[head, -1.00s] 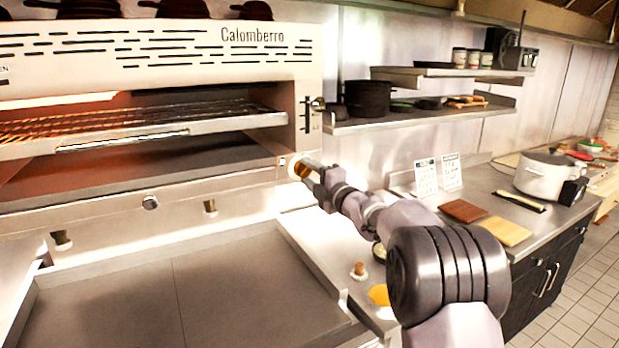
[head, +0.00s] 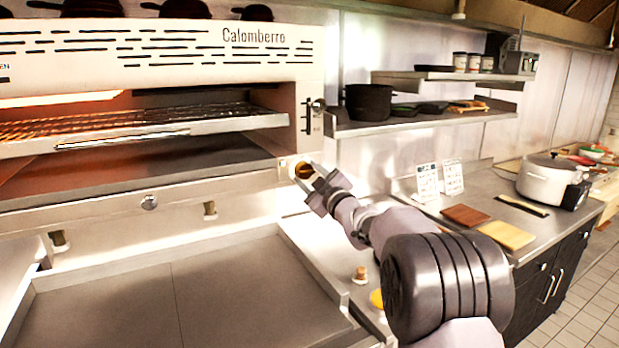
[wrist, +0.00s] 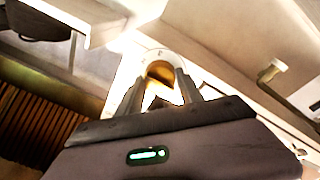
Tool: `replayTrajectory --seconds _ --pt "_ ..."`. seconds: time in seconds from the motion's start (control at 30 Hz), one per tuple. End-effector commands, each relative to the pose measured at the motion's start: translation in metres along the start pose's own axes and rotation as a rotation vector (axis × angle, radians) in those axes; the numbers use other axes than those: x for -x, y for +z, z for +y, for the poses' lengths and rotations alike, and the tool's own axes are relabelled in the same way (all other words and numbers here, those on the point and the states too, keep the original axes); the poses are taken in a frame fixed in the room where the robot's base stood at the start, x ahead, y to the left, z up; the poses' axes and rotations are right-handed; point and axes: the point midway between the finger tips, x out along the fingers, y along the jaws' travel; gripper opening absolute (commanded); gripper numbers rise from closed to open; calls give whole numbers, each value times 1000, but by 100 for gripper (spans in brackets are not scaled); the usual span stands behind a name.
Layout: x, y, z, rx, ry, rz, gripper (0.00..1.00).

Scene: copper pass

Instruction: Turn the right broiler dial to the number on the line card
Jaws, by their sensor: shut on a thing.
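The right broiler dial (head: 302,169) is a brass-coloured knob on a pale round plate at the right end of the broiler's front. In the wrist view the dial (wrist: 160,72) sits between the two fingers of my gripper (wrist: 158,88). My gripper (head: 307,172) is shut on the dial, and its fingers hide part of the knob. Two white printed cards, a left one (head: 427,182) and a right one (head: 452,177), stand on the right counter. Their print is not legible, and I cannot tell which is the line card.
The broiler's rack (head: 150,125) glows orange above the dial. A flat griddle (head: 170,300) lies below. A shelf (head: 420,121) with a black pot (head: 368,101) is to the right. A white pot (head: 548,178) stands on the counter.

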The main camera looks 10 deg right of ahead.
Motion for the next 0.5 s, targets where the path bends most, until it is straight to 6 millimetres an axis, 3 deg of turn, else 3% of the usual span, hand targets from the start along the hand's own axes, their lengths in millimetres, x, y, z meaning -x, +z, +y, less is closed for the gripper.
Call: replayTrajectory --seconds 0.5 --pt "0 0 0 -124 12 -11 3"
